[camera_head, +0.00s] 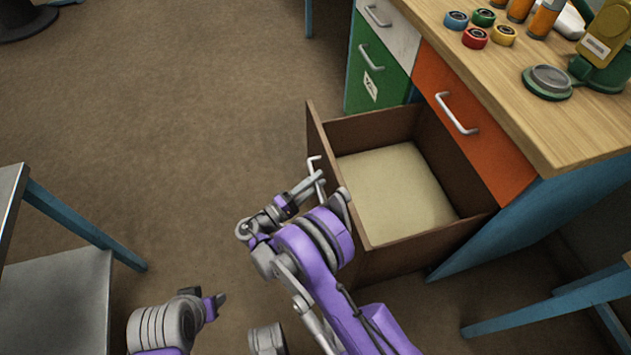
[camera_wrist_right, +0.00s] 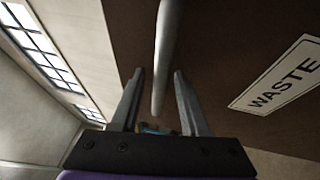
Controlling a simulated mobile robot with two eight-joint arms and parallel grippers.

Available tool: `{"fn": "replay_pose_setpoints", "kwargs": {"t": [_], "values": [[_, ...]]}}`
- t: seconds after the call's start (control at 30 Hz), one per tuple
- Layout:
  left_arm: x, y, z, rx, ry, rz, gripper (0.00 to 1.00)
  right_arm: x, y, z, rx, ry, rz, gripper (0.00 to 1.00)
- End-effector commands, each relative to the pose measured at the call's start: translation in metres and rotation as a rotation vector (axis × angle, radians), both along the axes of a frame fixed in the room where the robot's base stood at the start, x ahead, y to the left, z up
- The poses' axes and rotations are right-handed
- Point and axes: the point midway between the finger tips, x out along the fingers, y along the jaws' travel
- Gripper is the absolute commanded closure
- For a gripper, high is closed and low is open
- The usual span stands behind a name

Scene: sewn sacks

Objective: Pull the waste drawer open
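The waste drawer (camera_head: 440,242) is brown and stands pulled far out of the bench below an orange drawer. Its bottom is pale and bare. Its front panel carries a metal bar handle (camera_head: 313,163), and a WASTE label (camera_wrist_right: 280,80) shows in the right wrist view. My right gripper (camera_head: 318,182) is at that handle. In the right wrist view, the handle bar (camera_wrist_right: 166,50) lies between the two fingers, with gaps on both sides, so the gripper is open around it. My left gripper (camera_head: 207,299) is low in the head view, away from the drawer; its opening is unclear.
An orange drawer (camera_head: 475,125), a green drawer (camera_head: 376,75) and a white drawer (camera_head: 388,30) are closed. Tape rolls and a green-yellow device (camera_head: 603,45) stand on the benchtop (camera_head: 560,125). A grey table (camera_head: 55,300) is at left. Brown floor between is clear.

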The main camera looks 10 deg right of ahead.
Motion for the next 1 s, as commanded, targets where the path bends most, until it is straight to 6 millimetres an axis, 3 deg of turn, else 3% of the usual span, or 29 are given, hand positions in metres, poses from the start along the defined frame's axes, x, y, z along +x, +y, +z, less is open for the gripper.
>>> {"fn": "replay_pose_setpoints", "kwargs": {"t": [0.37,0.8,1.0], "values": [[0.000,0.000,0.001,0.000,0.000,0.000,0.50,-0.002,0.004,-0.001,0.000,0.000,0.001,0.50],[-0.002,0.000,0.012,0.000,-0.002,0.000,0.50,-0.038,0.074,-0.014,0.000,0.000,0.002,0.50],[-0.002,0.000,0.014,0.000,-0.003,0.000,0.50,-0.047,0.092,-0.019,0.000,0.000,0.001,0.50]]}}
